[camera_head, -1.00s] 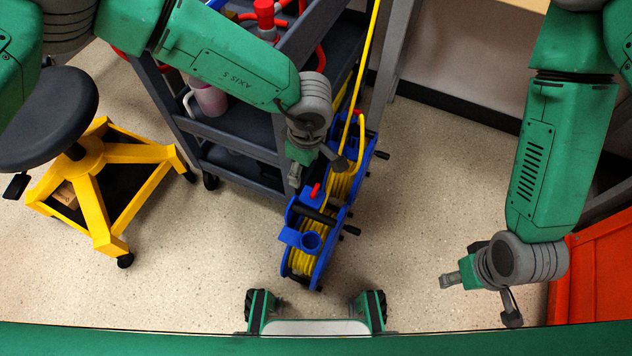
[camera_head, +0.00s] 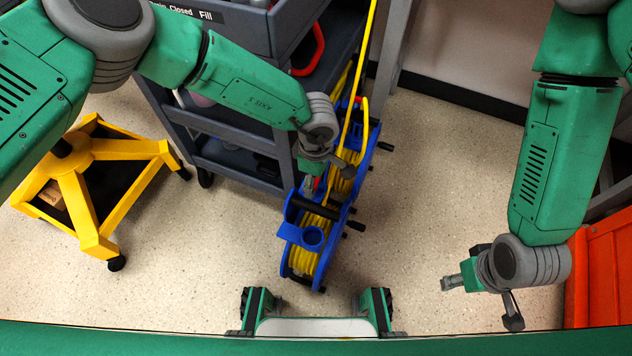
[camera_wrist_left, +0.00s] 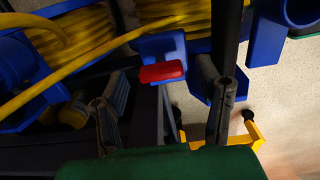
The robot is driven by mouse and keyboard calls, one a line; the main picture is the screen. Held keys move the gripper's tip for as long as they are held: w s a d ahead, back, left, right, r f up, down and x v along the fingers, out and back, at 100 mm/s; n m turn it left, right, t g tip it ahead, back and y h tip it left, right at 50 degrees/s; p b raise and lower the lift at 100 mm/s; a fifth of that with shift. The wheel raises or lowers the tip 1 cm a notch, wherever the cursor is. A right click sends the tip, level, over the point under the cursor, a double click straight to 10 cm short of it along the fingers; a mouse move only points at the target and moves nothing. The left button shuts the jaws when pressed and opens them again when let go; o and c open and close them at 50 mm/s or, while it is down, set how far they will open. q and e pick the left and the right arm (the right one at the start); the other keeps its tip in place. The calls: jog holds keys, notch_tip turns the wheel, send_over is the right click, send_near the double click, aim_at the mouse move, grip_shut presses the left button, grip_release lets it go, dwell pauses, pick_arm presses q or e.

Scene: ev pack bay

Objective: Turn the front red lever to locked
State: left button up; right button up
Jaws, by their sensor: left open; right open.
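The front red lever (camera_wrist_left: 162,72) sits on a small blue block of the cable reel in the left wrist view. It lies between the two fingers of my left gripper (camera_wrist_left: 165,105), a little beyond their tips and apart from them. In the head view the left gripper (camera_head: 327,172) is open over the reel (camera_head: 312,235), and only a sliver of red shows beside its finger. My right gripper (camera_head: 480,292) is open and empty at the lower right, away from the reel. Whether the lever is locked cannot be told.
A grey cart (camera_head: 235,155) stands left of the reel. A yellow cable (camera_head: 352,85) runs up from the reel. A yellow stool base (camera_head: 90,190) is at the left and an orange cabinet (camera_head: 600,270) at the right. Floor between reel and right arm is clear.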

pick_arm(q)
jog(key=shift+f, duration=0.35)
jog(key=c, duration=1.2)
jog(key=shift+o, duration=0.2)
